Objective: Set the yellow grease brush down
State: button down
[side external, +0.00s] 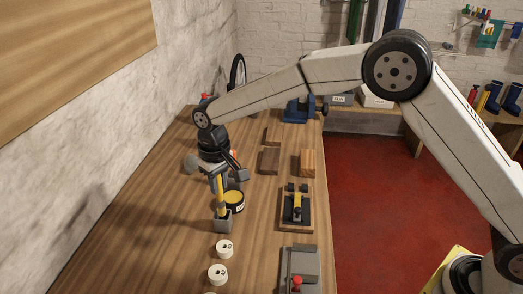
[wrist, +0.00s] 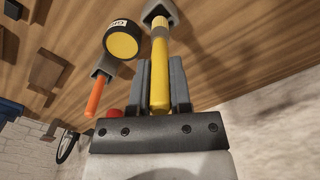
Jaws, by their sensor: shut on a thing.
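My gripper (side external: 217,183) is shut on the yellow grease brush (side external: 221,189), and its two fingers (wrist: 160,68) stand on either side of the yellow handle (wrist: 160,92) in the wrist view. The brush is close to upright, with its lower end at a small grey holder (side external: 223,225). The holder also shows at the top of the wrist view (wrist: 152,8). The brush's lower tip is hidden there, and I cannot tell whether it rests on the bottom.
A tin of yellow grease (side external: 234,199) stands right beside the brush. An orange-handled tool (wrist: 95,98) sits in another grey holder (wrist: 104,71). White round pieces (side external: 224,249) lie nearer on the bench. Wooden blocks (side external: 269,161) and a clamp fixture (side external: 296,206) stand to the right.

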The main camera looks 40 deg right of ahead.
aim_at(221, 200)
jog(key=shift+f, duration=2.35)
jog(key=shift+f, duration=0.15)
jog(key=c, duration=0.5)
grip_release()
jog(key=shift+c, duration=0.2)
notch_tip(221, 200, up, 12)
jog(key=shift+r, duration=0.2)
jog(key=shift+d, duration=0.1)
